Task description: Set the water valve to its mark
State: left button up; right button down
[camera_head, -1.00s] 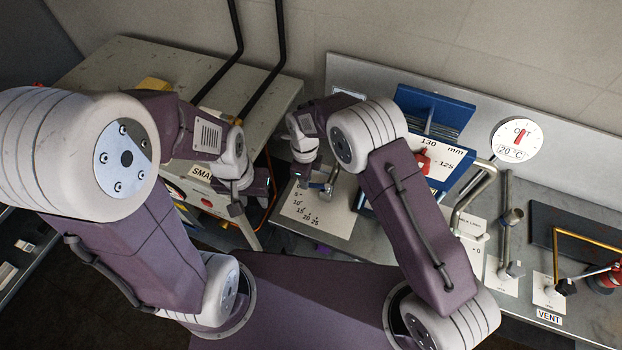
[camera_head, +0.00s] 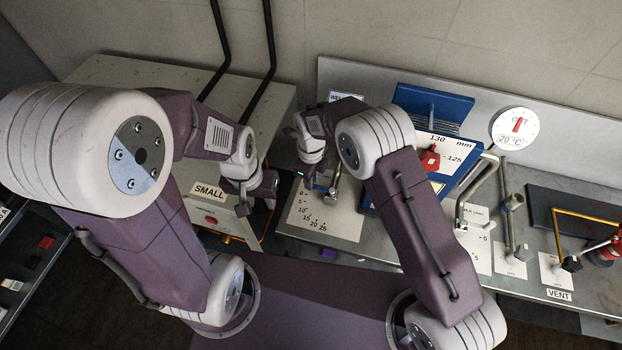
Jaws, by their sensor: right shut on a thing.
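The water valve appears to be the one on the pale scale plate (camera_head: 345,218), marked from about 5 to 25, on the metal bench. Its metal lever (camera_head: 333,187) stands at the upper part of the plate, partly hidden by my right gripper. My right gripper (camera_head: 318,182) reaches down from the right arm and is shut on the lever. The valve's mark cannot be made out. My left gripper (camera_head: 259,194) is empty, its fingers apart, left of the plate and above the front of the cabinet labelled SMALL.
A blue-framed gauge board (camera_head: 448,150) with a red pointer stands right of the valve. Further right are a round dial (camera_head: 515,128), bent pipes and a VENT plate (camera_head: 556,270). A pale cabinet (camera_head: 150,85) stands at left.

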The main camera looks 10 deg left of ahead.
jog(key=shift+w, duration=0.1)
jog(key=c, duration=1.3)
grip_release()
notch_tip(320, 180, up, 9)
jog(key=shift+r+b, duration=0.1)
jog(key=shift+b, duration=0.85)
